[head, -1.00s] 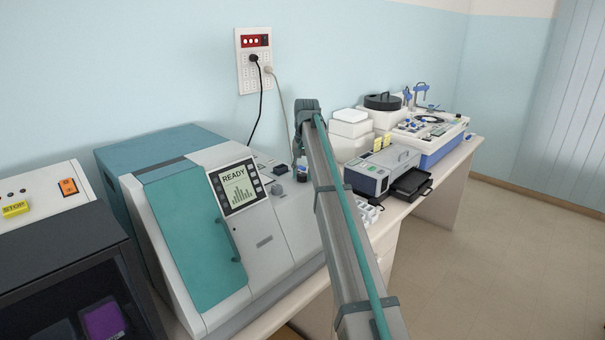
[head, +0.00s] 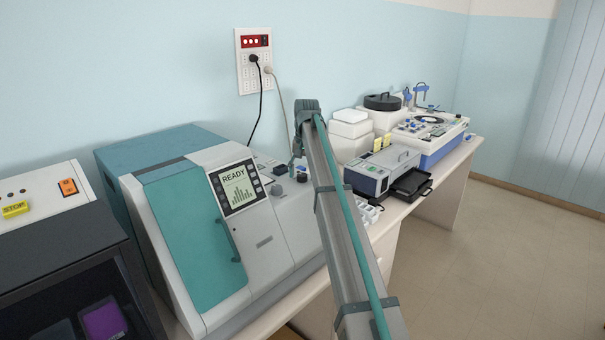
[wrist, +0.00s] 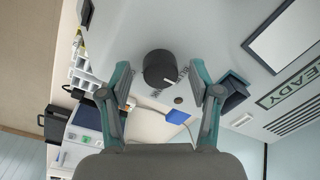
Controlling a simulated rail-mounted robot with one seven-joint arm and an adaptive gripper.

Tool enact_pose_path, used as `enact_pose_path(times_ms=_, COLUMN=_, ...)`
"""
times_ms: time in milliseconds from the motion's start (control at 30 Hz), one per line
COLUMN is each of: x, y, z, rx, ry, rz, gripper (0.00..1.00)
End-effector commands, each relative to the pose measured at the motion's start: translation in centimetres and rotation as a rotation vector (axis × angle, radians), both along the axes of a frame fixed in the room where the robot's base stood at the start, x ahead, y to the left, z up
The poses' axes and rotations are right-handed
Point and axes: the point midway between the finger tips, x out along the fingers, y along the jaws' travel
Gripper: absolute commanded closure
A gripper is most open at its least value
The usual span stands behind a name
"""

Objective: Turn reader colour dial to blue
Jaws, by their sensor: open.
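In the wrist view, a dark round dial (wrist: 158,66) stands on the pale grey panel of the reader, with a white mark on its edge. My gripper (wrist: 160,86) is open, with one teal finger on each side of the dial and gaps between. In the head view, my gripper (head: 298,163) hangs over the right part of the reader (head: 265,243), beside the screen reading READY (head: 237,188).
A dark knob (head: 277,189) stands on the reader panel right of the screen. A small grey instrument with an open black tray (head: 411,184) and white boxes (head: 350,132) are further right on the bench. A dark machine (head: 70,270) stands at the left.

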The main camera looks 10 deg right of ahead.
Motion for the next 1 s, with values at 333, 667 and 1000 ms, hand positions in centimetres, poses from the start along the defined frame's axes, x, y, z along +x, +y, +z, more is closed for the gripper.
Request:
enact_pose_path(times_ms=333, x=0.1, y=-0.2, z=4.0, rx=0.0, ry=-0.002, rz=0.0, gripper=0.37)
enact_pose_path(times_ms=667, x=0.0, y=-0.5, z=9.9, rx=0.0, ry=-0.001, rz=0.0, gripper=0.37)
enact_pose_path(times_ms=1000, x=-0.2, y=-0.6, z=12.0, rx=0.0, ry=0.001, rz=0.0, gripper=0.37)
